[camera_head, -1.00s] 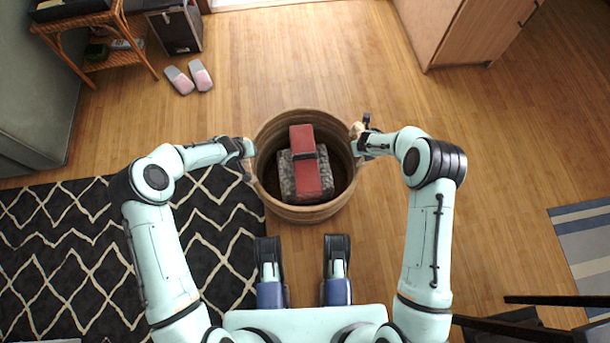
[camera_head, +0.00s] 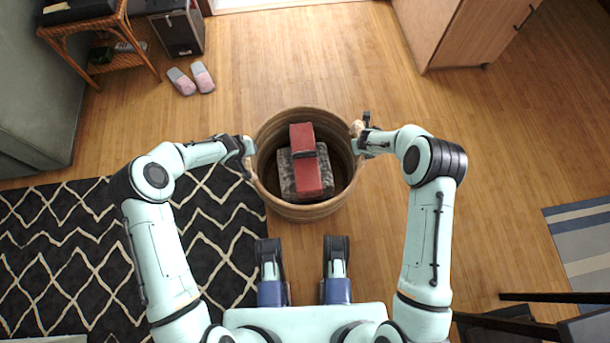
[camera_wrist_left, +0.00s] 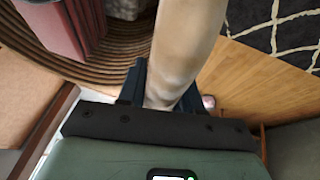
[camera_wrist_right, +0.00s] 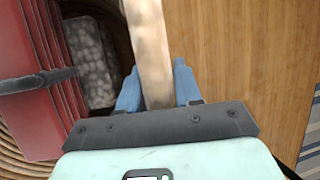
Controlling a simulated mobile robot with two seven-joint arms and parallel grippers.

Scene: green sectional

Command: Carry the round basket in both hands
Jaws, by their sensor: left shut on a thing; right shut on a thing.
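The round woven basket (camera_head: 300,212) is held in front of my base, between my two arms. A red box-like thing (camera_head: 304,135) with a dark band lies inside it, on top of a grey speckled thing (camera_head: 286,178). My left gripper (camera_head: 248,147) is shut on the basket's left handle; the pale handle (camera_wrist_left: 180,60) passes between its fingers in the left wrist view. My right gripper (camera_head: 357,143) is shut on the right handle, and that handle (camera_wrist_right: 150,50) shows between the fingers in the right wrist view. The basket's underside is hidden.
A black rug with pale zigzag lines (camera_head: 60,250) lies at left. Pink slippers (camera_head: 192,79), a wicker table (camera_head: 140,62) and a black box (camera_head: 178,32) are at upper left. A wooden cabinet (camera_head: 450,40) stands at upper right. A striped rug (camera_head: 585,245) lies at right. Wood floor ahead is clear.

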